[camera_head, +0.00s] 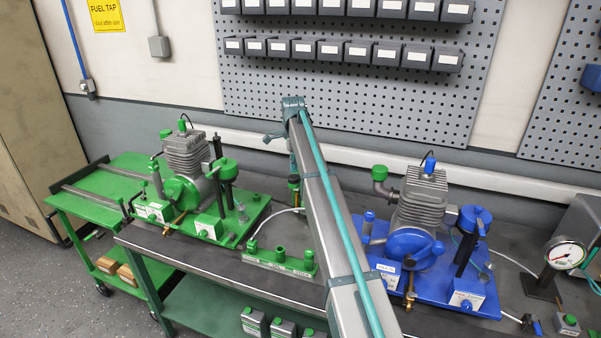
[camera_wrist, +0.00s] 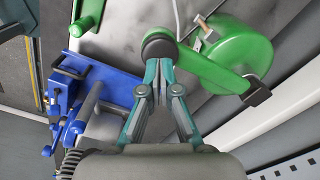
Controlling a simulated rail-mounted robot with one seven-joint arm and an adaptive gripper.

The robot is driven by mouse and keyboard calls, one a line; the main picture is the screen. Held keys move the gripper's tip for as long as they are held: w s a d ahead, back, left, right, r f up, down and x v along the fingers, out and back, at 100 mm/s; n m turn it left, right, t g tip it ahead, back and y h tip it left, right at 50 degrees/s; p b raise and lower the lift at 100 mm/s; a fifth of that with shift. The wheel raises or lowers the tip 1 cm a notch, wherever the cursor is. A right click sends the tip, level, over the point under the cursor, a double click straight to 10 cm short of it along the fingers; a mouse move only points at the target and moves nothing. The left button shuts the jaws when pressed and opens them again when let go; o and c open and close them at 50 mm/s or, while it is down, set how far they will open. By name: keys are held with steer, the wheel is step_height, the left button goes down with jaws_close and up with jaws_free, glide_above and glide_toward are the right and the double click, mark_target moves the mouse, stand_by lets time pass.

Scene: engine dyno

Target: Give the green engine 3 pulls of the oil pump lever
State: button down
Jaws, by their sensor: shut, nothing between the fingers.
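The green engine (camera_head: 182,188), with a grey finned cylinder, stands on a green base at the left of the bench in the head view. In the wrist view a green lever (camera_wrist: 208,70) with a dark round end (camera_wrist: 158,42) crosses in front of a green rounded body (camera_wrist: 238,52). It looks like the oil pump lever; its link to the green engine is not visible. My gripper (camera_wrist: 163,66) is shut and empty, its tips at or very near the dark end; contact cannot be told. My arm hides much of the bench middle in the head view.
The blue engine (camera_head: 417,215) stands right of my arm; blue parts (camera_wrist: 110,88) show left of my gripper in the wrist view. A green block (camera_head: 280,262) lies near the bench front. The pegboard (camera_head: 340,100) rises behind. A gauge (camera_head: 565,254) stands far right.

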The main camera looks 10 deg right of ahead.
mark_target(294, 176)
steer(key=shift+f, duration=0.1)
stand_by(0.6)
steer(key=shift+f, duration=0.95)
steer(key=shift+w+f+b, duration=0.15)
steer(key=shift+f+b, duration=0.9)
steer(key=shift+f, duration=1.7)
steer(key=shift+r+p, duration=2.4)
steer(key=shift+r, duration=2.7)
steer(key=shift+d, duration=0.15)
